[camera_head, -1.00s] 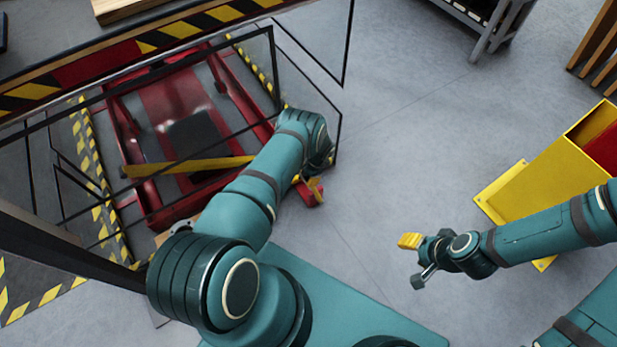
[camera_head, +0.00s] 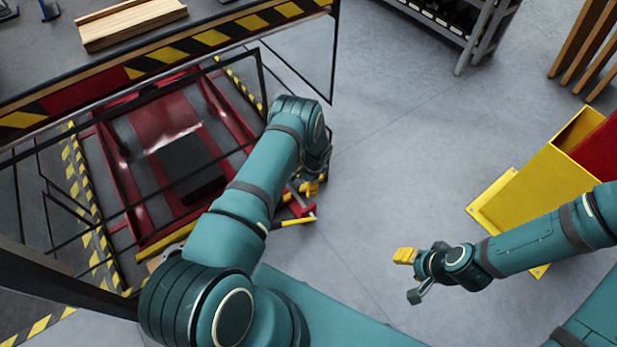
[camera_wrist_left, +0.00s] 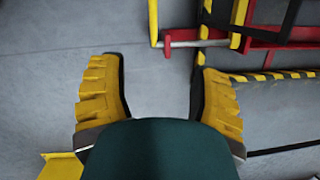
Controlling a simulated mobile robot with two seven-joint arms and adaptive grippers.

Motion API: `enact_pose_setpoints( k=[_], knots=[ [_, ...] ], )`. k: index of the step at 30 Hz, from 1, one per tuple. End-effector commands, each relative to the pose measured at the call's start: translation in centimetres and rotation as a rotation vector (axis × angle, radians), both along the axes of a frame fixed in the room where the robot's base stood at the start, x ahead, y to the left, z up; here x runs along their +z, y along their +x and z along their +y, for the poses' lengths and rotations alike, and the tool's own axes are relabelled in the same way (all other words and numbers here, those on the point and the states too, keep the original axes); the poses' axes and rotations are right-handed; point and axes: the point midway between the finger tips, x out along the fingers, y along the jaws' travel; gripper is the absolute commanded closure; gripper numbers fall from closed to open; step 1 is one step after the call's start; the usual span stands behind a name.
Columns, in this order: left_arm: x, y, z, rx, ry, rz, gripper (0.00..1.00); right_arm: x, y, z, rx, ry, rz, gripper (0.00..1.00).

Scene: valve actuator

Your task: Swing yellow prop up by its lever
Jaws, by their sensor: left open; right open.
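The yellow prop (camera_head: 165,243) shows as a bar low at the front of the red frame, left of my left arm, which hides part of it. A short yellow end (camera_head: 297,221) shows right of that arm, beside red parts; I cannot tell if it is the same piece. My left gripper (camera_head: 308,187) is just above these parts. In the left wrist view, its yellow fingers (camera_wrist_left: 157,100) are apart with nothing between them. Ahead of them is a grey rod (camera_wrist_left: 195,43) between yellow bars, probably the lever. My right gripper (camera_head: 413,275) is open and empty over the floor.
The red frame (camera_head: 215,105) stands within a dark cage under a hazard-striped table edge (camera_head: 205,47). A yellow bin (camera_head: 540,165) stands at right. The grey floor between is clear. A shelf rack (camera_head: 475,30) is at the back.

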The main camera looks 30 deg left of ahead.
Motion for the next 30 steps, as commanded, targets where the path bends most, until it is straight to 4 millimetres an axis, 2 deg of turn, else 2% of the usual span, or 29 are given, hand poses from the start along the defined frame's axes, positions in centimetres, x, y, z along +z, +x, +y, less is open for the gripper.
enact_pose_setpoints(
  k=[3,9,30],
  knots=[
    [2.1,0.4,-0.4,0.000,0.000,-0.001,0.36,0.0,0.0,0.0,0.000,0.000,0.000,0.53],
    [4.0,0.6,-0.7,0.000,-0.001,-0.001,0.36,0.0,0.0,0.0,0.000,0.000,0.000,0.53],
    [4.4,0.5,-1.1,0.010,-0.010,-0.005,0.36,0.0,0.0,0.0,0.000,0.000,0.000,0.53]
  ],
)
